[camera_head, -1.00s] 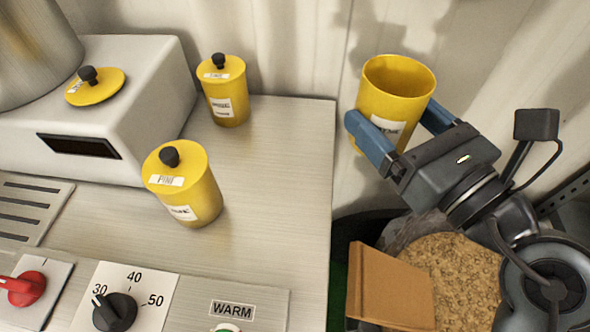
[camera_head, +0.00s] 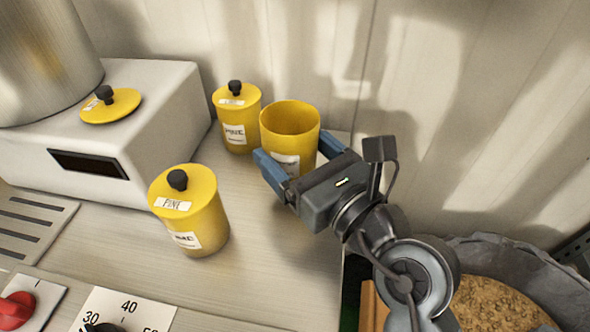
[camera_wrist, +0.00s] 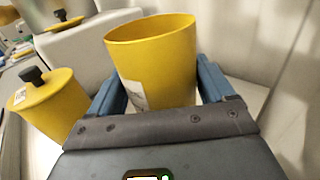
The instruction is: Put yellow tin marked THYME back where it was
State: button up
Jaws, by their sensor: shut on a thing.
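An open yellow tin (camera_head: 290,118) without a lid is between the blue fingers of my gripper (camera_head: 298,172), which is shut on it. It is upright or nearly so, and its white label is partly covered and not readable. The same tin (camera_wrist: 152,60) fills the middle of the wrist view, with a finger on each side. In the head view it is over the right part of the steel counter (camera_head: 290,240), beside a lidded yellow tin (camera_head: 237,118) at the back. I cannot tell whether its base touches the counter. A loose yellow lid (camera_head: 112,106) with a black knob lies on the white box.
A lidded yellow tin marked PINE (camera_head: 192,212) stands nearer the front. The white box (camera_head: 120,150) and a large metal pot (camera_head: 45,60) are at left. Knobs line the front edge. A tub of brown grains (camera_head: 490,300) is beyond the counter's right edge.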

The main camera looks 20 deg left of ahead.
aim_at(295, 172)
jog(key=shift+f+b, duration=0.5)
jog(key=shift+f, duration=1.5)
jog(key=shift+f, duration=0.1)
jog(key=shift+f, duration=0.1)
jog(key=o, duration=1.3)
jog(key=shift+c, duration=0.2)
jog(key=shift+r, duration=0.25)
jog(key=v, duration=1.2)
jog(key=shift+b, duration=0.4)
